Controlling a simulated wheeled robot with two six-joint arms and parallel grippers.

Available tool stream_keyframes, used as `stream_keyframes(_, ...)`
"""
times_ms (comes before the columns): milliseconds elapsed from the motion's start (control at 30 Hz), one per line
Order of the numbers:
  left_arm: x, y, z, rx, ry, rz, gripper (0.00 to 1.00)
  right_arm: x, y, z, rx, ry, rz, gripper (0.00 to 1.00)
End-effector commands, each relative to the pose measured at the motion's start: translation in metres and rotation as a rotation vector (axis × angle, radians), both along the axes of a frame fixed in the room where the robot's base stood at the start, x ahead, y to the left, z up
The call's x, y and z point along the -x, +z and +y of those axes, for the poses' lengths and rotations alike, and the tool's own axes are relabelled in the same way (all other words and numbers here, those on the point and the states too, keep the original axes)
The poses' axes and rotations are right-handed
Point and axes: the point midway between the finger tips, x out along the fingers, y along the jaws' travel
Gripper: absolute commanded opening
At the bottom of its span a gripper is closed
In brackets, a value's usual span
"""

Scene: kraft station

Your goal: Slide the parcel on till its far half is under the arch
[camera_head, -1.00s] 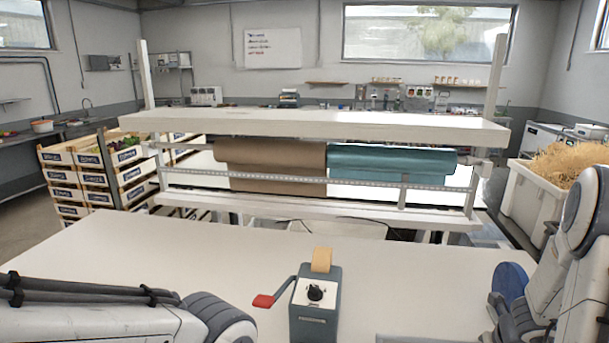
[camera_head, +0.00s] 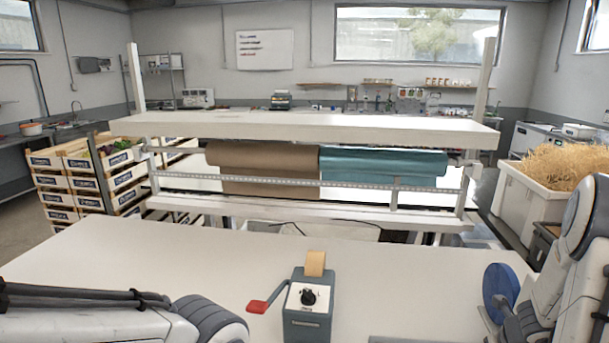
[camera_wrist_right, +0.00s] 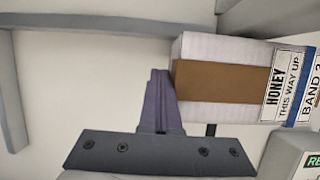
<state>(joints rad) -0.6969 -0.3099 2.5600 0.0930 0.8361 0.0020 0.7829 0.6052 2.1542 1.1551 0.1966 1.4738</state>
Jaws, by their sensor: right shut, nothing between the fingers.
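In the right wrist view the parcel (camera_wrist_right: 222,50) is a pale, white-lilac box with a brown band. Its labels read "HONEY", "THIS WAY UP" and "BAND 2". My right gripper (camera_wrist_right: 160,74) is shut and empty, its purple fingers beside the parcel's left end, touching it or very close. A grey bar (camera_wrist_right: 90,22) crosses the top left of that view and another runs down the left edge; I cannot tell whether they belong to the arch. The head view shows neither the parcel nor a clear arch. My left gripper is out of view; only its arm shows.
In the head view a tape dispenser (camera_head: 308,318) with a red-handled lever (camera_head: 258,306) stands at the table's front. A blue disc (camera_head: 500,284) is near my right arm. A rack with brown (camera_head: 265,165) and teal rolls (camera_head: 380,165) stands beyond.

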Motion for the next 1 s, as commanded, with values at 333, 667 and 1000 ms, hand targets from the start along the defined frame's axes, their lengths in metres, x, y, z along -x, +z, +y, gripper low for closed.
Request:
stream_keyframes(333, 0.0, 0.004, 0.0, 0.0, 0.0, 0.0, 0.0, 0.001, 0.001, -0.007, 0.001, -0.003, -0.001, 0.0)
stream_keyframes(667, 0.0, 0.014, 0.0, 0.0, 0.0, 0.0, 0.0, 0.005, 0.001, -0.024, 0.001, -0.003, 0.001, 0.0)
stream_keyframes(1000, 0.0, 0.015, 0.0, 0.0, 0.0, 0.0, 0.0, 0.005, 0.0, -0.03, 0.001, 0.0, -0.001, 0.0)
